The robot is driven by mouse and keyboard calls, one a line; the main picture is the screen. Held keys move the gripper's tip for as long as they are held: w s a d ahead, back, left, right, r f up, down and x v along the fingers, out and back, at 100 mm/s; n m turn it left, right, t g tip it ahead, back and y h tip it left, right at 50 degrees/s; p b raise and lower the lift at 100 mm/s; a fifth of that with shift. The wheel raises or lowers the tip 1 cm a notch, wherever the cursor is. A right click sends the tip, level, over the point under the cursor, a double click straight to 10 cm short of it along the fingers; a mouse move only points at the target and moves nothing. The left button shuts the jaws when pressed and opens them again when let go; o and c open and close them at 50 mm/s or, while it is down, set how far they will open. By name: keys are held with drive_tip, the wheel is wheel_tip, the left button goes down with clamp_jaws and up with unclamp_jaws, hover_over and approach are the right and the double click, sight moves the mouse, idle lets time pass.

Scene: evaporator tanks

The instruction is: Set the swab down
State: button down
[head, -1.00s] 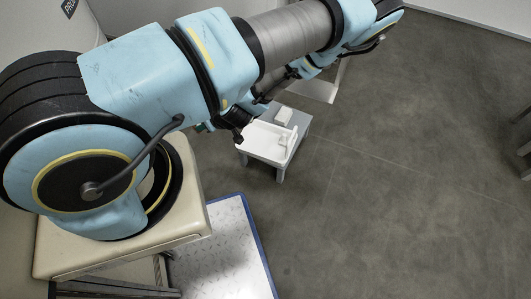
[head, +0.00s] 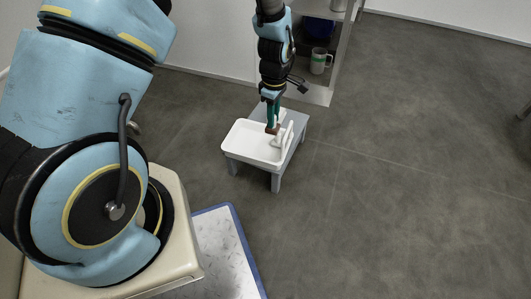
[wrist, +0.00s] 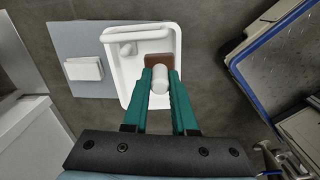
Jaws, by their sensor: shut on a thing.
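My gripper (wrist: 160,78) has green fingers and is shut on the swab, which shows a white rounded handle (wrist: 160,82) between the fingers and a brown block-like end (wrist: 158,61) just past the tips. In the head view my gripper (head: 272,122) points down over a white tray (head: 240,144), with the brown end (head: 272,131) lowest. The tray also shows in the wrist view (wrist: 173,30). I cannot tell whether the swab touches the tray floor.
The tray stands on a low grey stool (head: 276,183). A white upright piece (head: 286,136) stands at the tray's right side. A white block (wrist: 83,69) lies beside the tray. A shelf with a mug (head: 320,61) stands behind. Floor at right is clear.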

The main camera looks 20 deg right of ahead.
wheel_tip(320, 180, down, 16)
drive_tip(key=b, duration=0.4)
drive_tip(key=c, duration=0.7)
unclamp_jaws()
